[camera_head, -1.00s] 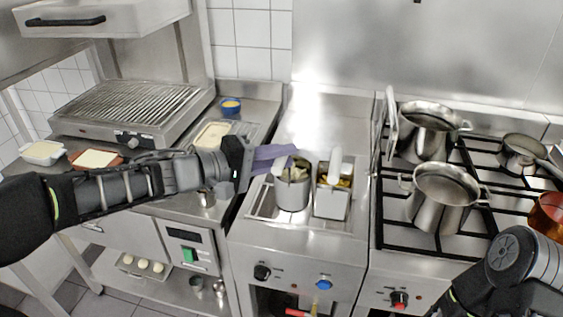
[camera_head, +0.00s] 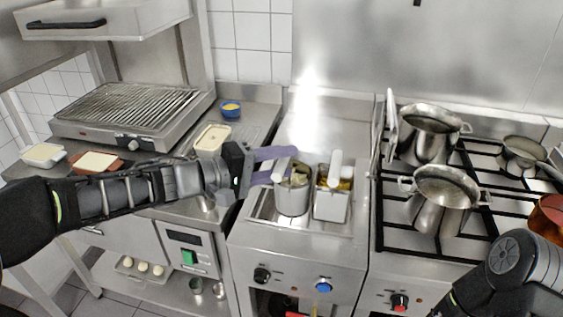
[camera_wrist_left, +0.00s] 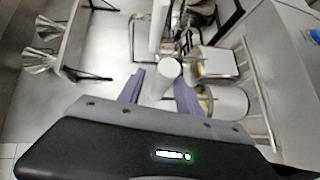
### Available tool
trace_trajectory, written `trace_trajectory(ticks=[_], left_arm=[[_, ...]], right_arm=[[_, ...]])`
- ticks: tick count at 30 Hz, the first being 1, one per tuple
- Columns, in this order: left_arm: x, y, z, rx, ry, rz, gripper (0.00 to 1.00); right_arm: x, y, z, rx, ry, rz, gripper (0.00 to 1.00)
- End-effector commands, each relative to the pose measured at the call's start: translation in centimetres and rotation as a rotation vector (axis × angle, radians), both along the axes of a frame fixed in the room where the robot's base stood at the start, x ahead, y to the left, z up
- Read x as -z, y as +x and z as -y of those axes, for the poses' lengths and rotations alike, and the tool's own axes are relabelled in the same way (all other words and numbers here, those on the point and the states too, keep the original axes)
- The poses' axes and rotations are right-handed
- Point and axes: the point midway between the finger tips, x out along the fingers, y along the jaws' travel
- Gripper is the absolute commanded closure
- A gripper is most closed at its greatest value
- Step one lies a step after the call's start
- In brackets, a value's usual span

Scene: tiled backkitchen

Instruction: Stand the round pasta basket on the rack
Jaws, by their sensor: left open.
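The round pasta basket (camera_head: 293,197) is a metal cylinder with pale contents and a light handle (camera_head: 282,169). It stands upright at the left of the cooker's top opening, on or within the wire rack (camera_head: 262,207); its base is hidden. In the left wrist view the basket (camera_wrist_left: 228,103) lies right of the fingers, and the rack's bars (camera_wrist_left: 258,92) show beyond it. My left gripper (camera_head: 272,165) is open, its purple fingers on either side of the handle's end. That end (camera_wrist_left: 168,72) shows between the fingers in the wrist view; contact is unclear. My right gripper is out of view.
A square basket (camera_head: 331,206) with a white upright handle stands close right of the round one. Steel pots (camera_head: 441,192) stand on the hob at right. A grill (camera_head: 125,103) and food containers (camera_head: 212,140) are at left. The steel surface behind the baskets is clear.

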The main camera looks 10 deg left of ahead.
Motion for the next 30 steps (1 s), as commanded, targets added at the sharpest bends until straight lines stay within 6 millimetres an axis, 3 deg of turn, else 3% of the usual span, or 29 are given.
trace_trajectory(ticks=[8, 21, 30], left_arm=[[-0.7, -1.3, -1.7, -0.004, 0.001, 0.002, 0.58], [-2.1, -6.6, -8.1, -0.003, 0.001, 0.002, 0.58], [-2.3, -7.5, -9.2, 0.001, 0.001, 0.001, 0.58]], right_arm=[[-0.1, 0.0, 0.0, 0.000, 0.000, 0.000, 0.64], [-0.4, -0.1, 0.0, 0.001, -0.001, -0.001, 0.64], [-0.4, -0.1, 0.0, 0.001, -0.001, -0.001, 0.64]])
